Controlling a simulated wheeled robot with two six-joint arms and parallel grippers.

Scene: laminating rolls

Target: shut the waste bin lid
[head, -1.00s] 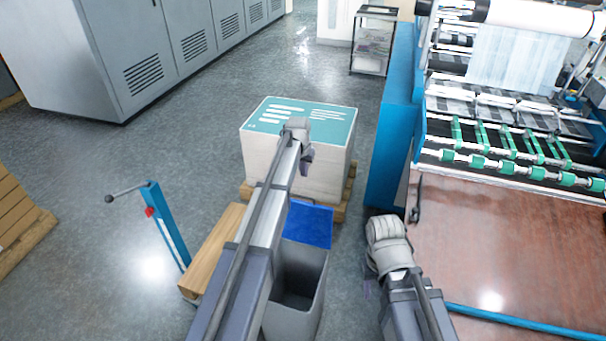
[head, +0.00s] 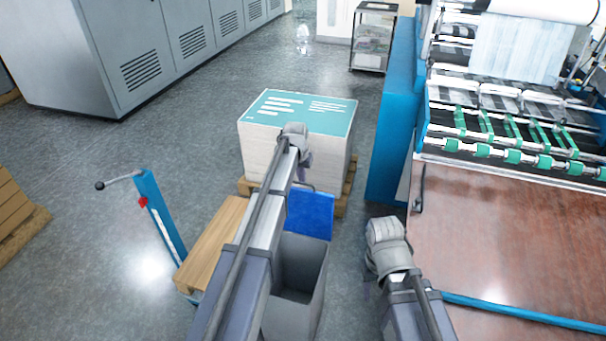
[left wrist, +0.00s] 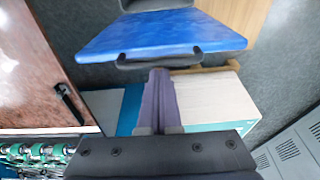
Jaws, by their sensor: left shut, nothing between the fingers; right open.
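The grey waste bin (head: 284,318) stands open in the lower middle of the head view. Its blue lid (head: 310,216) is raised at the bin's far side. In the left wrist view the lid (left wrist: 160,32) has a dark bar handle (left wrist: 190,57) along its edge. My left gripper (head: 302,174) is at the lid's far upper edge, its fingers mostly hidden by my arm in the head view. In the left wrist view its shut, empty fingers (left wrist: 159,76) reach the handle; I cannot tell whether they touch. My right gripper (head: 369,284) is open, right of the bin, its fingers barely visible.
A paper stack with a teal top (head: 330,112) sits on a pallet just behind the lid. A wooden board (head: 213,245) and a blue post with a handle (head: 160,215) are left of the bin. The laminating machine's brown table (head: 500,250) is at the right.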

